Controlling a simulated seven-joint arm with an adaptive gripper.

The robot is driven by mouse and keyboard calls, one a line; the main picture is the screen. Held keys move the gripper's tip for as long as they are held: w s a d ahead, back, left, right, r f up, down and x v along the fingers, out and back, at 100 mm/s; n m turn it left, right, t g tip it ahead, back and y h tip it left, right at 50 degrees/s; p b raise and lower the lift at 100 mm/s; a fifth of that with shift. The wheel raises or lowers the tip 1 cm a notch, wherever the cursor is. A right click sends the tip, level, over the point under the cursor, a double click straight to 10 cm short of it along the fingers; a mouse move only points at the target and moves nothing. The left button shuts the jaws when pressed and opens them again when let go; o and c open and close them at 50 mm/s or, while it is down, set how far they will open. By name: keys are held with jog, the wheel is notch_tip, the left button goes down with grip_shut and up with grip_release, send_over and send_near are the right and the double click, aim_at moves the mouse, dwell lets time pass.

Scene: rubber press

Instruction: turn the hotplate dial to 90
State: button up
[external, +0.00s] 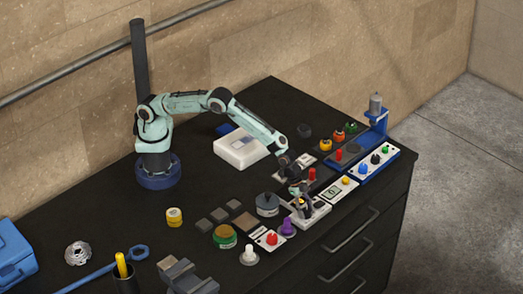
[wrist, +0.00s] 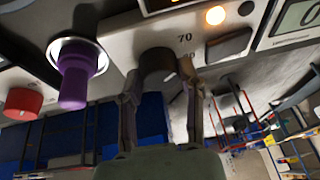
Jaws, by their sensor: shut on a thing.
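The hotplate's white control panel (external: 318,214) stands near the front edge of the bench; it also fills the upper middle of the wrist view (wrist: 118,42). Its dark dial (wrist: 157,64) sits between my two fingers, with the printed number 70 beside it and another number below partly covered. The dial's pointer mark cannot be made out. My gripper (wrist: 158,82) is shut on the dial. In the external view my gripper (external: 300,193) reaches down over the panel and hides the dial. A lit yellow lamp (wrist: 215,15) glows on the panel.
A purple knob (external: 288,227), a red knob (external: 271,238) and a white knob (external: 249,255) stand to the left of the panel. A display unit (external: 332,191) stands close on the right. A grey-lidded pot (external: 267,204) is just behind left.

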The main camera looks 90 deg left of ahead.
jog(key=m+g, duration=0.1)
jog(key=m, duration=0.2)
jog(key=m+g+h, duration=0.1)
jog(key=m, duration=0.2)
jog(key=shift+w+a+h, duration=0.1)
jog(key=shift+a+h, duration=0.05)
jog(key=shift+h, duration=0.15)
jog(key=m+g, duration=0.1)
jog(key=m, duration=0.2)
jog(key=shift+m, duration=0.4)
jog(key=shift+f+m+g, duration=0.1)
jog(key=shift+m+g, duration=0.7)
jog(key=shift+m, duration=1.1)
jog(key=o, duration=1.2)
jog(key=shift+c, duration=0.2)
jog(key=v, duration=1.2)
